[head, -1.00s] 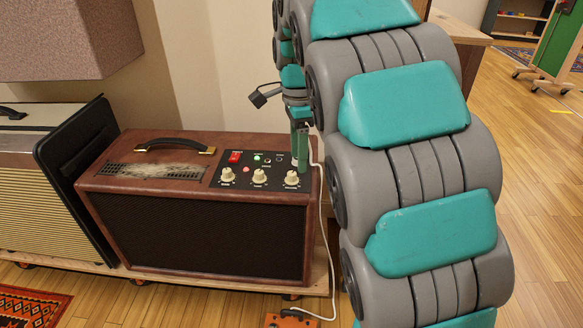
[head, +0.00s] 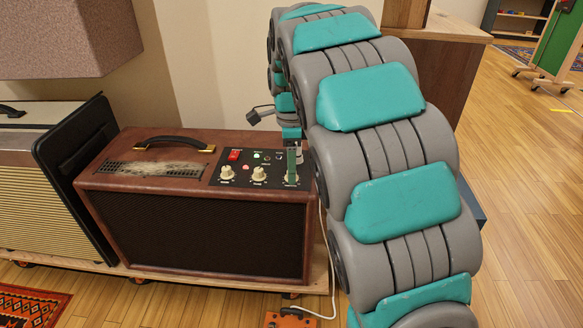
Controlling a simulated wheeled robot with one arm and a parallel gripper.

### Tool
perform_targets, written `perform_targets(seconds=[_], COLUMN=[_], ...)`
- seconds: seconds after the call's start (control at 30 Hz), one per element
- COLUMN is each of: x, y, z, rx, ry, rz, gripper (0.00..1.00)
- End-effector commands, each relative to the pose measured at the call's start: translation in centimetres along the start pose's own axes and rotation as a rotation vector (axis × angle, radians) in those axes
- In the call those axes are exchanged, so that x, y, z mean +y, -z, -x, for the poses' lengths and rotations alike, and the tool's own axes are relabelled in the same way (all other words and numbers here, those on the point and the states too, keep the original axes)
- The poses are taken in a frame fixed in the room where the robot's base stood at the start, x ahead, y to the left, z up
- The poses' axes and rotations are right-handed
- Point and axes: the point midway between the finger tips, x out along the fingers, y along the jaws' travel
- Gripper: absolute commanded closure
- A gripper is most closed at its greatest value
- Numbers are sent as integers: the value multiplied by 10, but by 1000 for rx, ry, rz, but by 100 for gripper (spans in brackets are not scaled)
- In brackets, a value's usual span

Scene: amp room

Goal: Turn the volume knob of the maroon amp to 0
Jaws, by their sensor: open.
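The maroon amp (head: 205,194) stands upright with a black control panel (head: 240,166) at the right of its top. The panel holds a red switch (head: 234,155), lit lamps and a row of cream knobs: a left knob (head: 227,173), a middle knob (head: 259,174) and a right knob (head: 288,178). The knob labels are too small to read. My gripper (head: 292,173) points down at the right knob and partly covers it. Its fingers are open; I cannot tell whether they touch the knob.
A cream amp with a black side panel (head: 85,150) stands close on the left. A speckled brown box (head: 65,38) overhangs at upper left. The amps rest on a low wooden platform (head: 215,281). An orange pedal (head: 290,320) with a white cable lies on the floor in front.

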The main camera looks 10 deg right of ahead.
Motion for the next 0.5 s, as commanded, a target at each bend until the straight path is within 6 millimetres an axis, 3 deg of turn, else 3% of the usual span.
perform_targets(seconds=[0.27, 0.5], x=[0, 0], y=[0, 0], z=[-4, -4], rx=[0, 0], ry=[-1, -1], rz=[1, 1], gripper=[41, 67])
